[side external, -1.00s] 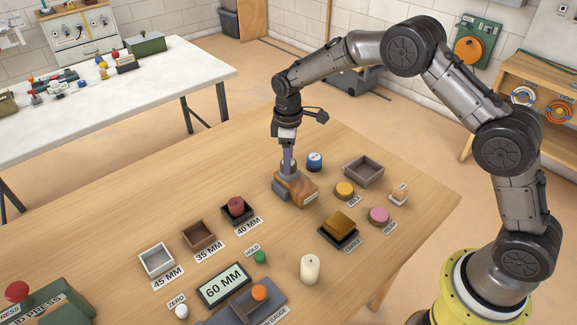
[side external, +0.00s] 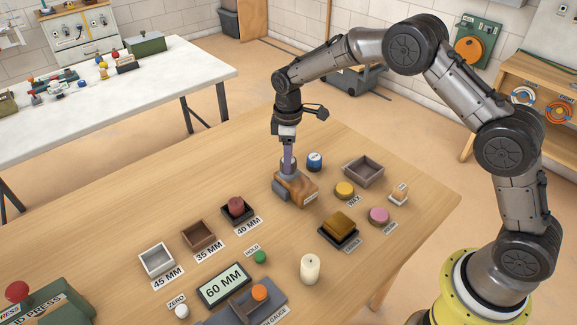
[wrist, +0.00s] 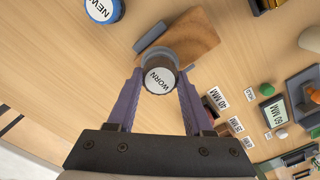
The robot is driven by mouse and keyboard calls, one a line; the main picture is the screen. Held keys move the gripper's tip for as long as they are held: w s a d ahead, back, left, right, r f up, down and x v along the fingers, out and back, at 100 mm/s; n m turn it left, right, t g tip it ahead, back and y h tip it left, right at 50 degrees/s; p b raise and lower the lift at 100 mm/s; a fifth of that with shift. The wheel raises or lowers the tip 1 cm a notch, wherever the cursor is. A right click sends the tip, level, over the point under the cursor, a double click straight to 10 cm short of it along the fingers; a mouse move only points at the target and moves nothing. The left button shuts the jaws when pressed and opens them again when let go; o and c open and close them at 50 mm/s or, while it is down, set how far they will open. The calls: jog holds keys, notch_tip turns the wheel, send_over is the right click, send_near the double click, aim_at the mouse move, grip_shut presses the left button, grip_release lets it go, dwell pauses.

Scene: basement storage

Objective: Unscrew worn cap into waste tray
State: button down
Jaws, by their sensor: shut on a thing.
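The worn cap (wrist: 160,78), round and grey with a white top marked WORN, sits over the grey neck on a wooden block (side external: 298,187). My gripper (wrist: 160,84) has its two purple fingers closed on opposite sides of the cap. In the side view my gripper (side external: 288,158) points straight down over the block, and its fingers mostly hide the cap. A blue cap marked NEW (wrist: 102,8) lies on the table beside the block. An empty brown-grey tray (side external: 364,171) stands to the right of the block; I can read no label on it.
Small trays marked 45 MM (side external: 157,260), 35 MM (side external: 198,235) and 40 MM (side external: 249,211) stand front left; the last holds a red piece. A yellow disc (side external: 345,190), a pink disc (side external: 379,215), a sponge-like block (side external: 339,224) and a candle (side external: 310,268) stand right and front.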

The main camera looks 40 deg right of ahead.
jog(key=shift+r, duration=0.45)
jog(key=shift+r, duration=0.85)
jog(key=s+d+r, duration=0.2)
jog(key=s+d, duration=0.6)
jog(key=s, duration=0.4)
jog(key=s+d+r, duration=0.3)
jog(key=s+d, duration=0.4)
jog(key=s, duration=0.5)
jog(key=w+d+f, duration=0.1)
jog(key=w+f, duration=0.2)
jog(key=w, duration=0.1)
jog(key=w+d+f, duration=0.2)
jog(key=w+f, duration=0.1)
jog(key=w, duration=0.1)
jog(key=w+d+f, duration=0.1)
jog(key=w+f, duration=0.1)
jog(key=w, duration=0.1)
jog(key=shift+w+d+f, duration=0.3)
jog(key=shift+w+f, duration=0.1)
jog(key=shift+w+d+f, duration=0.15)
jog(key=shift+w+f, duration=0.35)
jog(key=shift+f, duration=0.1)
jog(key=shift+w+f, duration=0.1)
jog(key=shift+f, duration=1.55)
